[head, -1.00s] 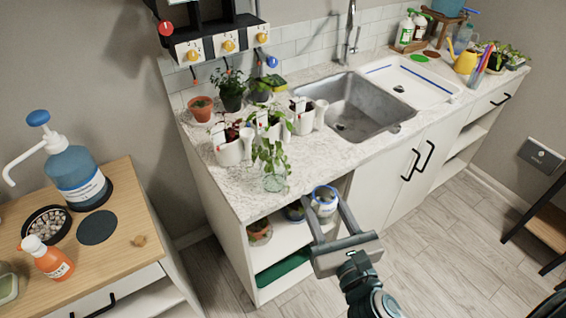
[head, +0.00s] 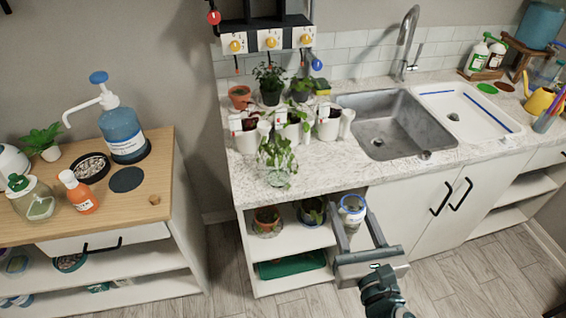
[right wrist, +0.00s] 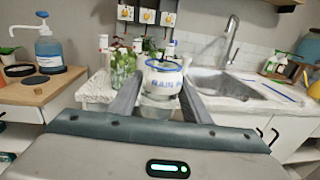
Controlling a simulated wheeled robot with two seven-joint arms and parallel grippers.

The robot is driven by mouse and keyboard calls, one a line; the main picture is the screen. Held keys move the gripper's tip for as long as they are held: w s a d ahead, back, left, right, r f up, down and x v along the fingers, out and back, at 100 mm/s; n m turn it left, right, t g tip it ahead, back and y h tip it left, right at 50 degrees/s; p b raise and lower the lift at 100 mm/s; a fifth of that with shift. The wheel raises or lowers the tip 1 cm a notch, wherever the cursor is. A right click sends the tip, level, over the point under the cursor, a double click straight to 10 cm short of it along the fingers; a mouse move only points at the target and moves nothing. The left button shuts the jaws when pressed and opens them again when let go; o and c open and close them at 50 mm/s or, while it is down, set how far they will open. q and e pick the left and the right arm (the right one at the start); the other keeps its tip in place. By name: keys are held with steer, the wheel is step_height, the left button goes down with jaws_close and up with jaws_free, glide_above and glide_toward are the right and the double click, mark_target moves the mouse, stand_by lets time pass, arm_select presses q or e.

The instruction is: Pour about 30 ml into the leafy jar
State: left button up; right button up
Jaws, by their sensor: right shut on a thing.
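The leafy jar (head: 277,165) is a clear glass jar with green trailing stems, standing near the front edge of the counter. It also shows in the right wrist view (right wrist: 122,66), left of my gripper. My left gripper is not in view.
White pots (head: 247,137) with plants stand close behind the leafy jar. The sink (head: 385,122) is to the right. An open shelf (head: 296,238) with potted plants is below. A wooden side table (head: 150,190) with a pump bottle (head: 122,132) stands at the left.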

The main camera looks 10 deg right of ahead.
steer(key=shift+s+d, duration=0.1)
steer(key=shift+d, duration=0.1)
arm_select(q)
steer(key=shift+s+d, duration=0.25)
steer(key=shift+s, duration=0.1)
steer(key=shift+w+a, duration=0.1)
